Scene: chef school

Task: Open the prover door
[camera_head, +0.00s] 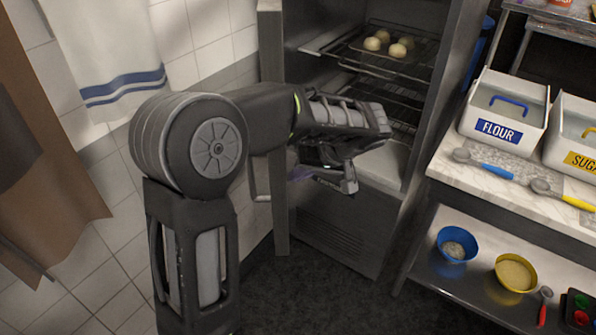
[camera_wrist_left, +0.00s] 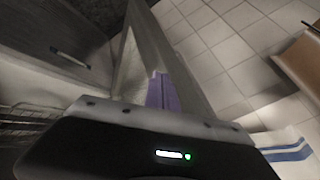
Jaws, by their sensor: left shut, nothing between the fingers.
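The prover (camera_head: 350,225) is a tall grey cabinet in the middle of the head view. Its door (camera_head: 272,90) stands swung open on the left, seen nearly edge-on, with a pale bar handle (camera_head: 257,182) on its outer side. My left gripper (camera_head: 300,173) is shut and empty, on the inner side of the door, in front of the opening. My arm hides part of the door and cabinet. The left wrist view shows the purple fingers (camera_wrist_left: 162,92) beside the door frame (camera_wrist_left: 190,85); contact cannot be told. My right gripper is not in view.
Dough balls (camera_head: 388,43) sit on a rack (camera_head: 340,52) inside the prover. At right is a counter with a flour bin (camera_head: 505,110) and scoops, with bowls (camera_head: 457,245) on the shelf below. A tiled wall and towel (camera_head: 105,50) are at left. Dark floor lies in front.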

